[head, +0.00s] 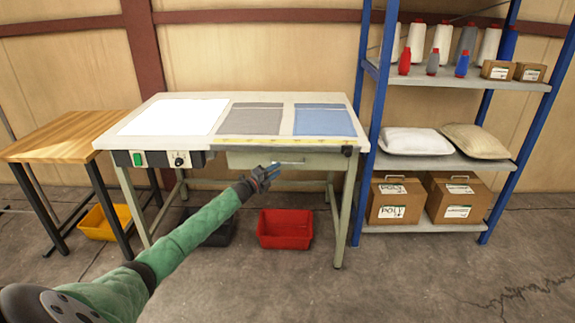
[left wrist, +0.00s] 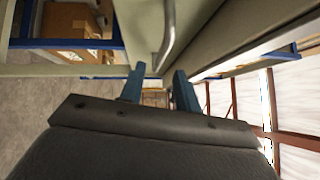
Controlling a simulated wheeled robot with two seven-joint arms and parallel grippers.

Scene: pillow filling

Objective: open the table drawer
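The work table (head: 172,147) stands ahead with a pale drawer (head: 325,161) under the right half of its top. The drawer front looks flush with the table, so the drawer appears shut. My left gripper (head: 276,171) is at the drawer's front, near its handle. In the left wrist view the metal handle (left wrist: 168,35) reaches down between the two blue fingers of my left gripper (left wrist: 160,78). The fingers stand apart, with gaps visible beside the handle. Whether either finger touches it is unclear. My right gripper is out of view.
A red bin (head: 285,230) and a dark bin sit on the floor under the table. A blue-framed shelf (head: 370,120) with boxes and pillows stands close on the right. A wooden side table (head: 60,140) is on the left. Floor in front is clear.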

